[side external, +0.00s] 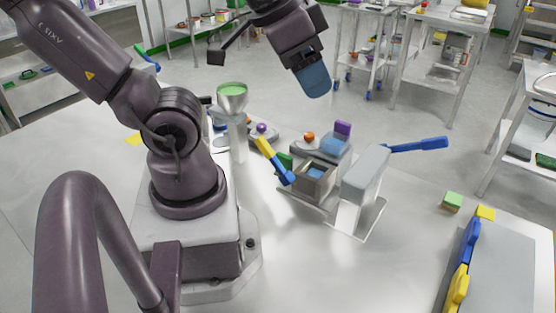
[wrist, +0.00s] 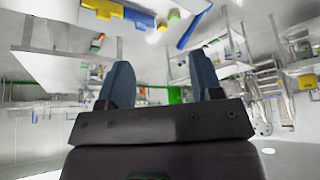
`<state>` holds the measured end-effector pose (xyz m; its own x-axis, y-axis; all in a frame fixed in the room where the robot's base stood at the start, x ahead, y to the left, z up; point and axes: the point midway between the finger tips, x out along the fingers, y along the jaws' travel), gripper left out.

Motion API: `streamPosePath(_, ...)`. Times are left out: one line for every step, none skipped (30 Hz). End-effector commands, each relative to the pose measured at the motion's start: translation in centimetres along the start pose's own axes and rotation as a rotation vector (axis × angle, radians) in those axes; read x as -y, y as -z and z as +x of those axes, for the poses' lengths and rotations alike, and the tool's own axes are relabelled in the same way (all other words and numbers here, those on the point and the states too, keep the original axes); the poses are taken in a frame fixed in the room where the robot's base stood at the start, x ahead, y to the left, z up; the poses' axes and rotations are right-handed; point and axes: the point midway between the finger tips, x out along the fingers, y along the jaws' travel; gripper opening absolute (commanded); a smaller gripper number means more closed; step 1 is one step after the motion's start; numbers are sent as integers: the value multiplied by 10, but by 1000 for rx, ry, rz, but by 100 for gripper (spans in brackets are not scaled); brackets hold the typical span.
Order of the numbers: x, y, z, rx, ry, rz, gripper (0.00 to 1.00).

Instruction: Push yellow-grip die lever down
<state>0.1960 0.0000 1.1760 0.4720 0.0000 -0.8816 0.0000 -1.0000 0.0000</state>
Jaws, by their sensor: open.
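The yellow-grip die lever (side external: 265,147) stands on the left side of a small grey press in the side view. Its yellow grip is up and tilted to the left, and its blue lower part runs down to the press's square die box (side external: 313,178). My gripper (side external: 318,91) is high above and to the right of the lever, clear of it. Only one blue finger shows plainly there. In the wrist view my gripper (wrist: 162,74) has its two blue fingers apart with nothing between them. I cannot make out the lever in the wrist view.
A second lever with a blue grip (side external: 428,144) sticks out right from the press's grey upright block (side external: 365,172). A funnel with green contents (side external: 232,92) stands left of the lever.

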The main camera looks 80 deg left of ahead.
Motion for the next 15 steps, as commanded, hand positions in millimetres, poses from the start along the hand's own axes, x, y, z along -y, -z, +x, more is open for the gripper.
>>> streamPosePath(0,0,0,0,0,0,60)
streamPosePath(0,0,0,0,0,0,60)
streamPosePath(0,0,0,0,0,0,60)
streamPosePath(0,0,0,0,0,0,60)
streamPosePath(0,0,0,0,0,0,60)
streamPosePath(0,0,0,0,0,0,60)
streamPosePath(0,0,0,0,0,0,60)
streamPosePath(0,0,0,0,0,0,60)
streamPosePath(0,0,0,0,0,0,60)
streamPosePath(0,0,0,0,0,0,60)
streamPosePath(0,0,0,0,0,0,55)
streamPosePath(0,0,0,0,-1,2,46)
streamPosePath(-2,0,0,0,-4,8,45)
streamPosePath(-4,0,0,2,-9,18,45)
streamPosePath(-8,0,2,9,-20,38,45)
